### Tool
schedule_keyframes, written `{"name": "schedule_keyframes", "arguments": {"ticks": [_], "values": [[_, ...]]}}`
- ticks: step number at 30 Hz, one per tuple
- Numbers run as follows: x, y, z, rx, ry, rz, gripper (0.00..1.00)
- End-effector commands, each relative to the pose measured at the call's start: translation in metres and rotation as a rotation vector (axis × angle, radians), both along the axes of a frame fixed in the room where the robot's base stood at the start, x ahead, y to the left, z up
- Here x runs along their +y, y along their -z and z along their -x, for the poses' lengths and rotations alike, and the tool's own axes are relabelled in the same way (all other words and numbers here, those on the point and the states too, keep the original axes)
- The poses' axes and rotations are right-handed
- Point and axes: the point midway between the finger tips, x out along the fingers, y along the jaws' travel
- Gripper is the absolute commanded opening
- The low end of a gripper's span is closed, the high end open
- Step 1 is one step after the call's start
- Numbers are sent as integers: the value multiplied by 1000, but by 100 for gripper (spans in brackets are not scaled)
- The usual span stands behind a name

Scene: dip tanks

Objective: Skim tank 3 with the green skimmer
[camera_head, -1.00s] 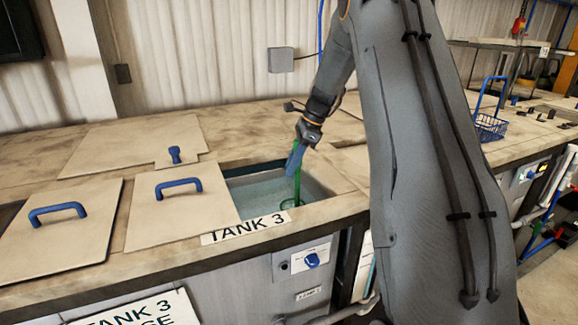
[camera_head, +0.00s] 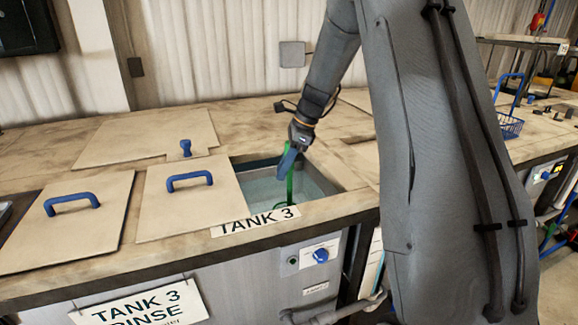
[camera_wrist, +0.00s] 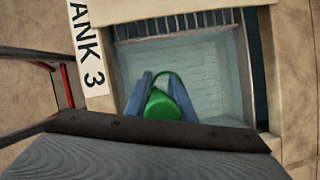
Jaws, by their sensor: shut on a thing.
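Tank 3 (camera_head: 318,186) is an open tank of pale water behind the "TANK 3" label (camera_head: 256,220). It also shows in the wrist view (camera_wrist: 190,62). My gripper (camera_head: 287,165) is over the tank, its blue fingers shut on the green skimmer (camera_head: 290,188). The skimmer points down, with its lower ring (camera_head: 284,208) low in the tank near the front wall. The front edge hides part of the ring. In the wrist view the skimmer's green top (camera_wrist: 161,106) sits between the fingers of my gripper (camera_wrist: 158,95).
A lid with a blue handle (camera_head: 222,206) lies left of the opening, partly beside the label. Another lid (camera_head: 105,232) lies further left. A blue wire basket (camera_head: 510,126) stands on the right bench. A grating (camera_wrist: 178,24) lines one tank wall.

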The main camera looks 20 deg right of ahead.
Motion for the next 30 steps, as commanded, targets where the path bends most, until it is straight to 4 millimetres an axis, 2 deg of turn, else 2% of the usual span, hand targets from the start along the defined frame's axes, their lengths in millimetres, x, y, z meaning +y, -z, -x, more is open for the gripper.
{"name": "schedule_keyframes", "arguments": {"ticks": [4, 14, 30], "values": [[11, -1, 3, -2, 0, 1, 0], [22, -1, 9, -1, 0, -1, 0], [60, -1, 28, -1, -1, 0, 0]]}}
